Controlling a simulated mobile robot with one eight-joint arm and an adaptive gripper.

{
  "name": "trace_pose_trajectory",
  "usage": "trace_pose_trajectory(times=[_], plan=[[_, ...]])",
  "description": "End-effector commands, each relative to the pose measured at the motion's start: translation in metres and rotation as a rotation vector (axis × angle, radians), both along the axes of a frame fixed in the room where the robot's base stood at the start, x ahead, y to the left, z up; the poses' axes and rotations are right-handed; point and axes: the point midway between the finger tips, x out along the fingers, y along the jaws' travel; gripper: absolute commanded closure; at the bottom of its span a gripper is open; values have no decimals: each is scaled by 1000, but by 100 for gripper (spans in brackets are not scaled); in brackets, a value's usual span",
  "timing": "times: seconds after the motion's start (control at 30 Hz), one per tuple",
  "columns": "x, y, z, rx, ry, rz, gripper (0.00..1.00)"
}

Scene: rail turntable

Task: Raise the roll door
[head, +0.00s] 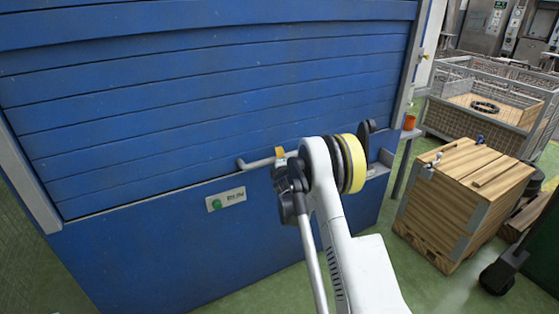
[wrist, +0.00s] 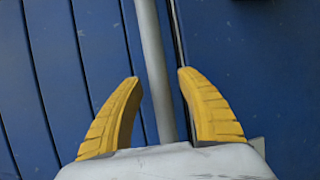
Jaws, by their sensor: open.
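The blue roll door (head: 190,95) has horizontal slats and is down, its bottom edge meeting the blue panel below. A grey bar handle (head: 257,163) runs along its lower edge; my arm hides the handle's right part. In the wrist view the handle (wrist: 152,60) runs lengthwise between the two yellow fingers of my gripper (wrist: 158,80), with slats (wrist: 60,70) on the left. The fingers are open on either side of the bar, with gaps to both. In the head view my gripper is mostly hidden behind my arm; one yellow bit (head: 280,152) shows at the handle.
A label plate with a green button (head: 226,199) sits on the blue lower panel (head: 150,250). A wooden crate (head: 465,195) stands close on the right. Mesh cages (head: 480,125) stand behind it. An orange cup (head: 409,122) is near the door's right post. Green floor is free between panel and crate.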

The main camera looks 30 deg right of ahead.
Motion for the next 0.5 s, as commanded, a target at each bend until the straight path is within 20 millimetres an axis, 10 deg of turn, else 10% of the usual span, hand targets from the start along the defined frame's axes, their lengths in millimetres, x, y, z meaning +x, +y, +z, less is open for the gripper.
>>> trace_pose_trajectory(times=[0.13,0.27,0.5], plan=[[0,0,0,0,0,0,60],[0,0,0,0,0,0,100],[0,0,4,0,0,0,100]])
